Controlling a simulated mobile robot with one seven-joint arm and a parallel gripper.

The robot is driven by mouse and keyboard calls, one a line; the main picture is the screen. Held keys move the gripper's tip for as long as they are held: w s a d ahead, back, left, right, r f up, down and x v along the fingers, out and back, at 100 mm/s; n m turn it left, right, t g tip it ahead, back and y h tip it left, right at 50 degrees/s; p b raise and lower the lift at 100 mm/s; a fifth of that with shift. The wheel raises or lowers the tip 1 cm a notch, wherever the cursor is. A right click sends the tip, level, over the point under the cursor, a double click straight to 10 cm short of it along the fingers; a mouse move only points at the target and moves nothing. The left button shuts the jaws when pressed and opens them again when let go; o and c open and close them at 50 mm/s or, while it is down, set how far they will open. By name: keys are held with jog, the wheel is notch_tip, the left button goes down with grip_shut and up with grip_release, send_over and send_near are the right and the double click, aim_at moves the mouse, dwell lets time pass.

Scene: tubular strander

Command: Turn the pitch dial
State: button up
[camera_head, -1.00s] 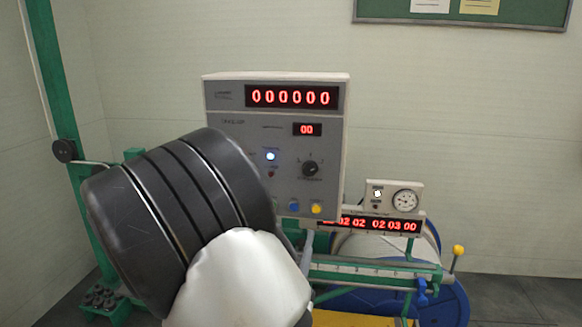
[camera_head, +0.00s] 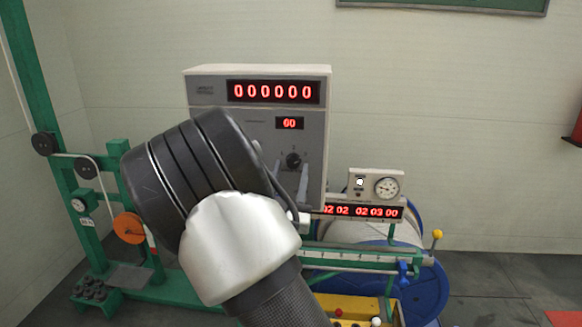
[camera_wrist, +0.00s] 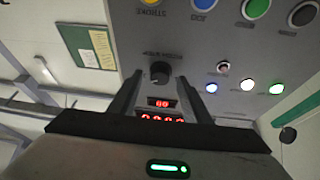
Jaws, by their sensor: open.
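The black dial (camera_head: 293,160) sits on the front of a grey control box (camera_head: 210,72), below a small red display (camera_head: 289,123) reading 00. In the wrist view the dial (camera_wrist: 159,72) appears between the two dark fingers of my gripper (camera_wrist: 158,80). The fingers are apart and nothing is held; no contact with the dial shows. In the head view my gripper (camera_head: 289,168) is at the box face, partly hidden behind my arm. The label by the dial is too blurred to read surely.
Several coloured buttons and lamps, including a green button (camera_wrist: 255,8) and a yellow one (camera_wrist: 152,3), lie near the dial. A small gauge box (camera_head: 362,190) and a red digit strip (camera_head: 365,211) stand right of the box. Green machine framing (camera_head: 50,120) rises at left.

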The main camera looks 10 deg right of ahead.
jog(key=shift+w+d+r, duration=0.2)
jog(key=shift+w, duration=0.3)
jog(key=c, duration=1)
jog(key=shift+c, duration=0.2)
